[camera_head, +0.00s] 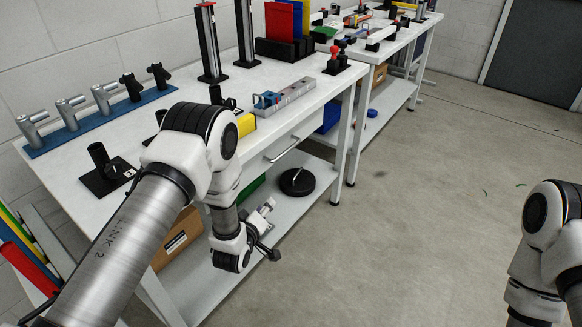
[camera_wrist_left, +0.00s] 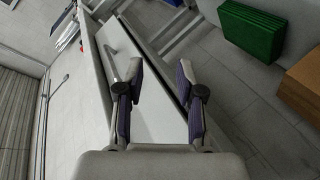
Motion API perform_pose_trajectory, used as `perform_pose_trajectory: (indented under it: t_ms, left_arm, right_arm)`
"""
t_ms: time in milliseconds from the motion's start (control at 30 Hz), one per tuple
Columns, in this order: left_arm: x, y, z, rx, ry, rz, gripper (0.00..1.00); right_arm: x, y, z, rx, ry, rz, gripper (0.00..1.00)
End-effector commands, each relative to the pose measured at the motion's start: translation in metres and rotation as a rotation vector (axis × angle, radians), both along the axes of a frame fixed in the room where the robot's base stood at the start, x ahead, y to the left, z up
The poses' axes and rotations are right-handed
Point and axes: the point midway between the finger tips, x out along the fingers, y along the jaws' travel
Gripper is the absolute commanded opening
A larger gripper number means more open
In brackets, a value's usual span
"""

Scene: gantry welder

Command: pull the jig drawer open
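The jig drawer (camera_head: 268,165) is a white front under the near edge of the workbench top, and it looks shut. Its bar handle (camera_head: 283,150) is on the front. In the left wrist view the handle (camera_wrist_left: 133,66) shows just beside the left-hand finger, ahead of the drawer's white panel (camera_wrist_left: 160,112). My left gripper (camera_head: 270,229) is below and in front of the drawer, apart from the handle in the head view. In the left wrist view its fingers (camera_wrist_left: 160,82) are spread with nothing held between them. My right arm shows at the right edge, but its gripper is out of view.
The white workbench (camera_head: 85,208) carries a blue rack (camera_head: 95,122) of clamps, a grey block (camera_head: 285,97) and black stands.

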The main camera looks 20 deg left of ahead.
Motion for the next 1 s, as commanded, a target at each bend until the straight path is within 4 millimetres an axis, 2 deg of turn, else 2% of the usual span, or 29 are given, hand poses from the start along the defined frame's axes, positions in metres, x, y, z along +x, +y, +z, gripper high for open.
perform_pose_trajectory:
  t_ms: [33, 100, 200, 300, 467, 700, 800, 1000]
  left_arm:
    - [0.033, -0.002, -0.008, -0.051, -0.140, 0.007, 0.37]
    - [0.067, -0.006, 0.013, -0.118, -0.314, 0.006, 0.37]
    - [0.091, -0.010, 0.035, -0.162, -0.457, -0.007, 0.37]
    - [0.100, -0.012, 0.050, -0.173, -0.512, -0.014, 0.37]
    - [0.115, -0.012, 0.061, -0.175, -0.522, -0.016, 0.37]
    - [0.160, -0.013, 0.069, -0.173, -0.520, -0.015, 0.37]
    - [0.172, -0.013, 0.072, -0.173, -0.518, -0.015, 0.37]
    - [0.177, -0.013, 0.073, -0.172, -0.514, -0.015, 0.37]
  right_arm:
    - [0.000, 0.000, -0.045, 0.000, 0.001, 0.000, 0.40]
    - [0.000, 0.000, -0.075, 0.000, 0.001, 0.000, 0.40]
    - [-0.001, 0.000, -0.100, 0.000, 0.002, 0.000, 0.40]
    - [0.000, 0.000, -0.106, 0.000, 0.001, 0.000, 0.40]
    - [0.000, 0.000, -0.103, 0.000, 0.000, 0.000, 0.40]
    - [0.000, 0.000, -0.110, 0.000, 0.000, 0.000, 0.40]
    - [0.000, 0.000, -0.112, 0.000, 0.000, 0.000, 0.40]
    - [0.000, 0.000, -0.112, 0.000, 0.001, 0.000, 0.40]
